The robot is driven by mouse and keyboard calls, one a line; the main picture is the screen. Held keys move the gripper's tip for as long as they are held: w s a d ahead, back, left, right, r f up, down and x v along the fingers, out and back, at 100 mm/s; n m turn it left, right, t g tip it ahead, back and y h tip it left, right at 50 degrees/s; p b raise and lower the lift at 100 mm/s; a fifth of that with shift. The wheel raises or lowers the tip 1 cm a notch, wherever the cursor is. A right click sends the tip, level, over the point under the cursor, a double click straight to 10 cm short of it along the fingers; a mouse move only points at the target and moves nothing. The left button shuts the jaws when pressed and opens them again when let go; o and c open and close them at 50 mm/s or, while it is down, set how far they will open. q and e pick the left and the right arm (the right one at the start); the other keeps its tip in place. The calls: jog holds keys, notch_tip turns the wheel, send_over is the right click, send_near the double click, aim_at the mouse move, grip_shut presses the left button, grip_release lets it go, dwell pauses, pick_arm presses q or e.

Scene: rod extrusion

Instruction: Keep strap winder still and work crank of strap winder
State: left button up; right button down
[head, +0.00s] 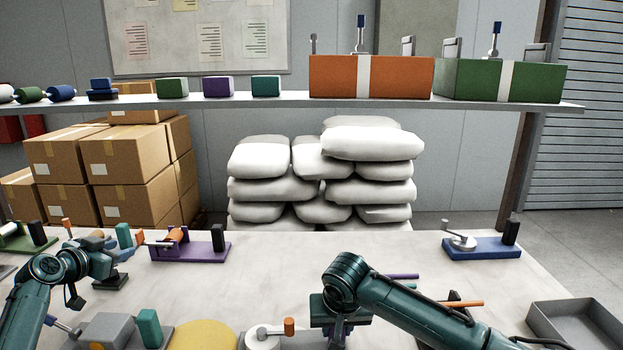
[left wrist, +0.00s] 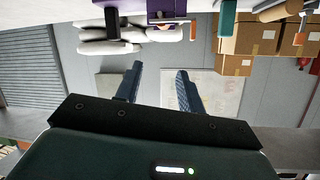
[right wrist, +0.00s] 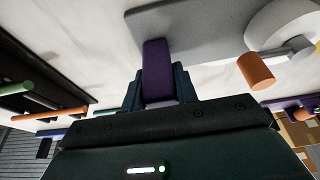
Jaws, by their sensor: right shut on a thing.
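The strap winder appears to be the device at the near edge of the table, with a grey base plate (right wrist: 205,25), a white disc (head: 260,340) and a crank arm ending in an orange knob (head: 289,327). Its purple upright block (right wrist: 156,72) is between the fingers of my right gripper (right wrist: 157,90), which is shut on it. In the head view my right gripper (head: 338,312) hides most of that block. My left gripper (left wrist: 157,82) is open and empty, raised over the left side of the table, apart from the crank knob. In the head view its fingertips are hard to make out.
A purple device with an orange roller (head: 185,250) and a blue device with a crank (head: 480,250) stand farther back. A grey box with a teal block (head: 148,328) and a yellow disc (head: 203,337) lie front left. A grey tray (head: 575,328) is at right. The table's middle is clear.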

pick_arm(q)
jog(key=d+r+m+g+h, duration=0.2)
jog(key=d+m+g+h, duration=0.6)
jog(key=d, duration=1.8)
jog(key=s+d+m+g+y, duration=0.6)
jog(key=s+d+m+y, duration=0.4)
jog(key=d+m, duration=0.15)
jog(key=shift+a+f, duration=0.15)
jog(key=shift+f, duration=4.15)
grip_shut()
